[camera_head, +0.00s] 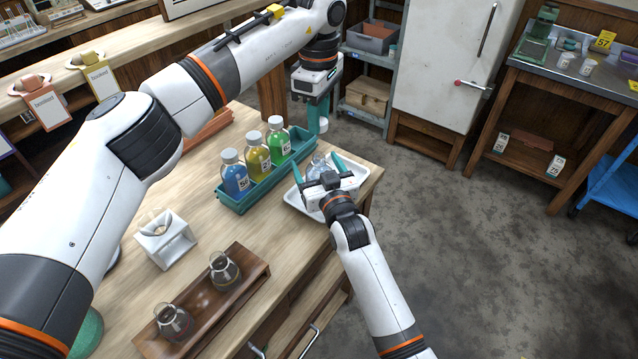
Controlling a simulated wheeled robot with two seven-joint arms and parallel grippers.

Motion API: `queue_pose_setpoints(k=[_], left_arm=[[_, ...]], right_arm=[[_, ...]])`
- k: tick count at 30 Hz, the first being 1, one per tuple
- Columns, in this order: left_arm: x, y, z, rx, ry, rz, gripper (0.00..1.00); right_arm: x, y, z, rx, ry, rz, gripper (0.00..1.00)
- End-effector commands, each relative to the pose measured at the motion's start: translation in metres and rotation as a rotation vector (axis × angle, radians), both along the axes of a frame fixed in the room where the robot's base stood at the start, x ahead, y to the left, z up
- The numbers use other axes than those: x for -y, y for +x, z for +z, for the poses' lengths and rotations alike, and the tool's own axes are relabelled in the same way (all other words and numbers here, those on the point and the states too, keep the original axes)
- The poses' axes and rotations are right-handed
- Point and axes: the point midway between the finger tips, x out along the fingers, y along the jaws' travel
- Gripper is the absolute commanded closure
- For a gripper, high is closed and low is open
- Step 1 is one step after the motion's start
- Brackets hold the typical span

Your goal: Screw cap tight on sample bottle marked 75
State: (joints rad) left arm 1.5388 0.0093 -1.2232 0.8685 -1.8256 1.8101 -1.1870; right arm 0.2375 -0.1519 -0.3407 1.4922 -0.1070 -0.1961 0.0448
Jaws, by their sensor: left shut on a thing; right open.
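My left gripper (318,112) reaches in at the upper middle, beyond the table's far edge. It is shut on a small white thing (323,126) that looks like a cap, partly hidden by the teal fingers. My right gripper (321,171) is open over the white tray (297,203), its teal fingers spread wide. A clear glass vessel (318,164) shows between and beyond these fingers, partly hidden by the gripper. Blue (235,178), yellow (257,157) and green (279,143) bottles with pale caps stand upright in a teal rack.
The teal rack (243,206) stands left of the white tray. A wooden stand (205,300) with two dark flasks lies nearer, beside a white holder (165,240). A grey shelf, a white cabinet (440,60) and a steel-topped bench stand beyond open floor.

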Motion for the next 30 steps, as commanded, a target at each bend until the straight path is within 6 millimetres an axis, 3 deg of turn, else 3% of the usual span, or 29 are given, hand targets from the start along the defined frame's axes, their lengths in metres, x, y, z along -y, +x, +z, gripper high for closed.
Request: queue_pose_setpoints(k=[10, 22, 26, 30], left_arm=[[0.000, 0.000, 0.000, 0.000, 0.000, 0.000, 0.91], [0.000, 0.000, 0.000, 0.000, 0.000, 0.000, 0.91], [0.000, 0.000, -0.003, -0.001, 0.000, 0.000, 0.91], [0.000, 0.000, -0.020, -0.002, 0.002, 0.000, 0.91]], right_arm=[[-0.001, 0.003, 0.000, 0.000, 0.000, 0.000, 0.21], [-0.001, 0.003, 0.000, 0.000, 0.000, 0.000, 0.87], [-0.001, 0.003, 0.000, 0.000, 0.000, 0.000, 0.88], [-0.001, 0.003, 0.000, 0.000, 0.000, 0.000, 0.88]])
